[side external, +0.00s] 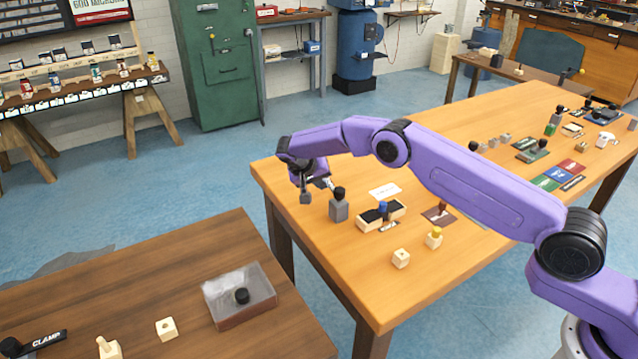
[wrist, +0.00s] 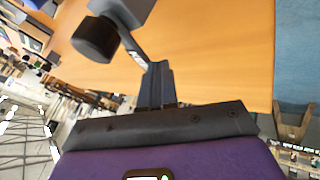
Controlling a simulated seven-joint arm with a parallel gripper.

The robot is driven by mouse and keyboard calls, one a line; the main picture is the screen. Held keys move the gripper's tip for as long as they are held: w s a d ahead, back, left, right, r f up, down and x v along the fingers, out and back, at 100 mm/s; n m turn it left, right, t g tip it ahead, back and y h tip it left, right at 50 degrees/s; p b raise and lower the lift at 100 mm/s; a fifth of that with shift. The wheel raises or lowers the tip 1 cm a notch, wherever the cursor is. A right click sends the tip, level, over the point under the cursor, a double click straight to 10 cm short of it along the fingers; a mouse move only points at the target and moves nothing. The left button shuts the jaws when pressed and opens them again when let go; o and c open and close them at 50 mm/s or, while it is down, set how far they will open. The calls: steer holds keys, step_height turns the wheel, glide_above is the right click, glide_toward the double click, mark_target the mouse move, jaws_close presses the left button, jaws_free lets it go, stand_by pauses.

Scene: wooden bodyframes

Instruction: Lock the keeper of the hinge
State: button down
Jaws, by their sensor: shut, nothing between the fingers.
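My gripper (side external: 318,190) is shut and empty above the left end of the light wooden table. Its dark fingers also show in the wrist view (wrist: 150,62). A pale wooden piece (side external: 383,216) with two black top faces and a blue knob between them lies to the right of my gripper. It may be the hinge, but I cannot tell, and no keeper can be made out. A grey block (side external: 339,209) with a black knob stands upright between my gripper and that piece. A grey block with a black knob also shows beside the fingers in the wrist view (wrist: 95,38).
A white card (side external: 384,191) lies behind. A darker table (side external: 225,250) stands left, across a floor gap.

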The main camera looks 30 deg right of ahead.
steer(key=shift+d, duration=0.2)
steer(key=shift+w+d, duration=0.1)
steer(key=shift+d, duration=1.6)
steer(key=shift+s+d+m+g, duration=0.35)
steer(key=shift+d+m+g, duration=0.2)
steer(key=shift+m, duration=0.45)
steer(key=shift+s+d, duration=0.25)
steer(key=shift+d, duration=0.05)
steer(key=shift+s+d+m+g+h, duration=0.2)
steer(key=shift+d+m+g+h, duration=0.1)
steer(key=shift+m+g, duration=0.35)
steer(key=shift+s+d, duration=0.3)
steer(key=shift+s, duration=0.05)
steer(key=shift+s+d+m+g, duration=0.3)
steer(key=shift+s+m+g, duration=0.1)
steer(key=shift+m, duration=0.45)
steer(key=shift+s+d, duration=0.2)
steer(key=shift+s, duration=0.2)
steer(key=m+g, duration=0.1)
steer(key=s+m+g, duration=0.1)
steer(key=m, duration=0.1)
steer(key=s+m+g, duration=0.1)
steer(key=shift+s+d+m+y, duration=0.25)
steer(key=shift+d+m+y, duration=0.1)
steer(key=shift+m+y, duration=0.05)
steer(key=shift+s, duration=0.3)
steer(key=shift+s+a, duration=0.1)
steer(key=shift+s, duration=0.05)
